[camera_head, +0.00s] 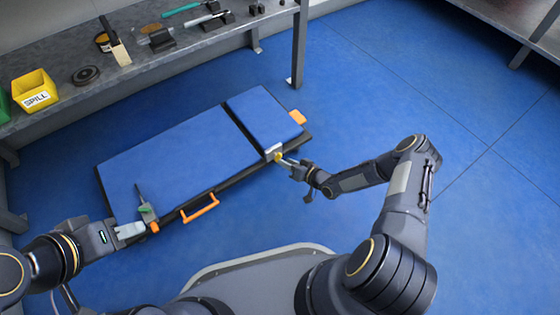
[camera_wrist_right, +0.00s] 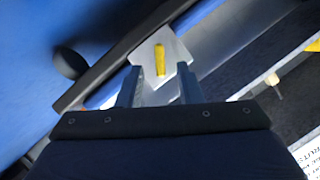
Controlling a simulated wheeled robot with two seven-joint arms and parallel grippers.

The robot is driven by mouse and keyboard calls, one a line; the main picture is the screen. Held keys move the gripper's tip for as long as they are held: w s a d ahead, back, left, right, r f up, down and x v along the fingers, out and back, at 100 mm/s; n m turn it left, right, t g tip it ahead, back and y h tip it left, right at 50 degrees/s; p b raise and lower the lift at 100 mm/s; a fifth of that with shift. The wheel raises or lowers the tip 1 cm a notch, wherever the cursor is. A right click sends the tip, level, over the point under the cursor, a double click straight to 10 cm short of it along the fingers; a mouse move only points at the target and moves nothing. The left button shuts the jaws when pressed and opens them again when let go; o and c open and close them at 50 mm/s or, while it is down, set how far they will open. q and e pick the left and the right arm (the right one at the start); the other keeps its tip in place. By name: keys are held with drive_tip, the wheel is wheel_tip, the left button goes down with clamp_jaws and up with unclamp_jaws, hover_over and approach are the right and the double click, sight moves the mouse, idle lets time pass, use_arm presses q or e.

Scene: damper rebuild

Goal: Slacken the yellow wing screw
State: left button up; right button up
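The yellow wing screw (camera_head: 278,157) sits on a pale bracket (camera_head: 272,150) at the near edge of a long blue-topped board. In the right wrist view, the yellow wing (camera_wrist_right: 160,60) stands out against the pale plate (camera_wrist_right: 173,45). My right gripper (camera_wrist_right: 160,75) is open, its two fingers apart, with the wing between and just beyond the tips; I see no contact. In the head view my right gripper (camera_head: 287,161) reaches the screw from the right. My left gripper (camera_head: 146,226) is at the board's near left corner, beside a grey-green upright lever (camera_head: 146,206); its fingers are unclear.
The blue board (camera_head: 180,150) lies on the blue floor, with an orange handle (camera_head: 200,208) on its near side and an orange tab (camera_head: 297,117) at its right end. A grey bench (camera_head: 150,60) with a yellow bin (camera_head: 36,92) and tools stands behind. Floor to the right is clear.

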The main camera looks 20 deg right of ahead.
sight(278, 158)
drive_tip(key=b+x, duration=0.1)
drive_tip(key=x, duration=0.3)
clamp_jaws()
